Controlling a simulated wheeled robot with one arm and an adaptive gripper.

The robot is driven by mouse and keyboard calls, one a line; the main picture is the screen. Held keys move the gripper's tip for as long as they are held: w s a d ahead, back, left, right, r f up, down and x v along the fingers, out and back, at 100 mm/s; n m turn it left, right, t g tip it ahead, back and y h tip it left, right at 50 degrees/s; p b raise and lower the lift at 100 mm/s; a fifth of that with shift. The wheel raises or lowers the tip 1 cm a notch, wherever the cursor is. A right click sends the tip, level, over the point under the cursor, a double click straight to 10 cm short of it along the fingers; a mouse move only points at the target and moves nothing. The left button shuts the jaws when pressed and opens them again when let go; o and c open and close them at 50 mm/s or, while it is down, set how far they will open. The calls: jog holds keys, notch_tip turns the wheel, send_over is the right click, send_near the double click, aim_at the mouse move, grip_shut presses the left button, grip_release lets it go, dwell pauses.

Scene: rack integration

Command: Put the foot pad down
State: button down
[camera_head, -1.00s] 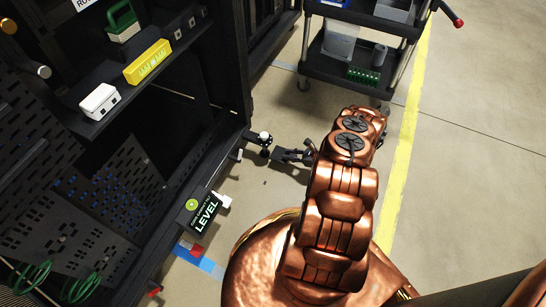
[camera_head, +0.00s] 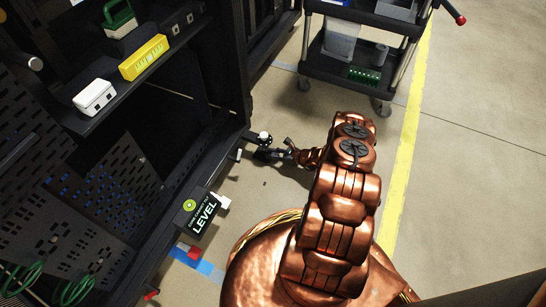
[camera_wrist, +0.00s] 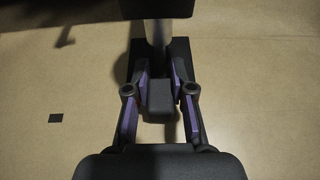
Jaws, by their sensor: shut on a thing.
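The foot pad (camera_wrist: 160,95) shows in the wrist view as a dark grey block between the two fingers. My gripper (camera_wrist: 160,88) is shut on it, with a purple-edged finger on each side. Behind the block stands a pale upright post (camera_wrist: 157,60), above a dark flat plate on the floor. In the head view my gripper (camera_head: 274,154) is low beside the rack's (camera_head: 232,108) front corner, just below a small white round knob (camera_head: 264,137). The pad cannot be told apart from the dark fingers there. Whether its underside touches the floor is hidden.
A dark cart (camera_head: 365,50) stands at the back. The floor right of the yellow line (camera_head: 405,165) is clear.

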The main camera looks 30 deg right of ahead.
jog(key=shift+s+d+f, duration=0.1)
jog(key=shift+f, duration=0.35)
jog(key=shift+f, duration=0.15)
jog(key=c, duration=1)
grip_release()
